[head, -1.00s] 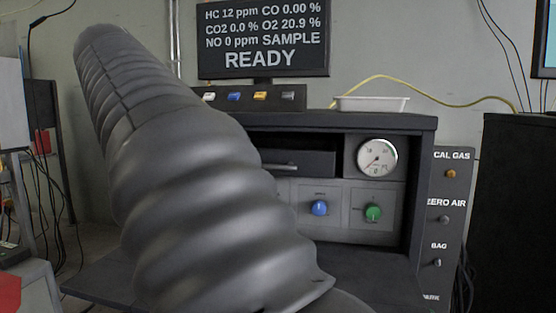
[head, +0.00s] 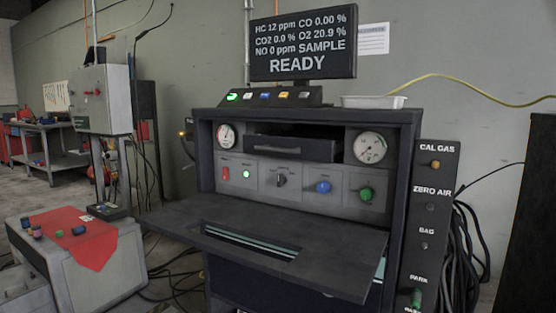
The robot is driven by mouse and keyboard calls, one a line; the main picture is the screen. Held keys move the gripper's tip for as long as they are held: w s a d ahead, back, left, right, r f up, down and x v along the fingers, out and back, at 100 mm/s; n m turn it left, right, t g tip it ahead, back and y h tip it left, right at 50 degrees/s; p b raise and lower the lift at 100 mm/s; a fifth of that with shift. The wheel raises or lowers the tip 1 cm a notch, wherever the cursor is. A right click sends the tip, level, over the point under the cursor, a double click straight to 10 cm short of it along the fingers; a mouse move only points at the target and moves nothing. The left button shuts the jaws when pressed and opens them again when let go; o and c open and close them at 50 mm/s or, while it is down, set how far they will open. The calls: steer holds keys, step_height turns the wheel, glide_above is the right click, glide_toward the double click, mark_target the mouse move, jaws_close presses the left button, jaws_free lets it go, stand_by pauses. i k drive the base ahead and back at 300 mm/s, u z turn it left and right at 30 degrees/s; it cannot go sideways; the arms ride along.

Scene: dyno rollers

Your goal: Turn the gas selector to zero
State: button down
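The dark analyser cabinet (head: 412,150) stands in the middle of the head view. Its control panel (head: 260,170) carries a black pointer knob (head: 281,180) with a light pointer, a blue knob (head: 323,187) and a green knob (head: 366,194). A red switch (head: 225,173) and a lit green button (head: 246,174) are to their left. The small labels above the knobs are too small to read, so I cannot tell which is the gas selector. The black knob's pointer looks roughly upright. My gripper is not in view.
A dark shelf (head: 340,255) juts out below the panel. The monitor (head: 303,45) reads READY. A side panel (head: 433,215) is labelled CAL GAS, ZERO AIR, BAG and PARK. A bench with a red cloth (head: 75,238) stands at the left. Cables hang at the right.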

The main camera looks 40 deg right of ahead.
mark_target(281, 179)
steer(key=u, duration=1.35)
steer(key=i, duration=0.55)
steer(key=z, duration=3.3)
steer(key=i, duration=1)
steer(key=z, duration=0.05)
